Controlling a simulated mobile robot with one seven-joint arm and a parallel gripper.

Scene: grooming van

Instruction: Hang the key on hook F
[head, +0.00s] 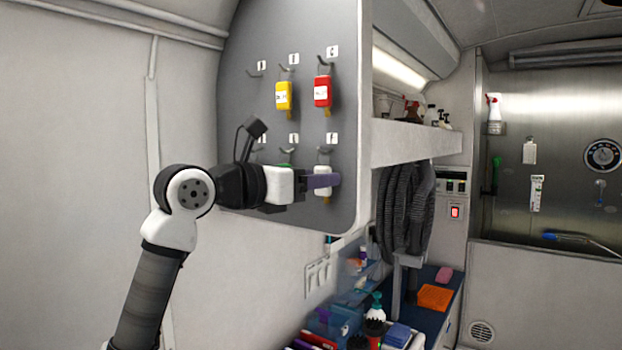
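The grey hook board (347,75) carries two rows of labelled hooks. A white key tag (323,196) is at the lower right hook (323,152), under a label (331,138) too small to read surely. My gripper (323,181) reaches in from the left, its purple fingers across the middle of this tag. The tag shows above and below them. One finger hides the other, so I cannot tell whether they grip the tag. I also cannot tell whether its top is on the hook.
A yellow tag (284,96) and a red tag (322,92) hang on the upper row. A bit of green (286,165) shows behind my gripper at the lower middle hook. A shelf (415,143) juts out right of the board, with a dark hose (405,205) below.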

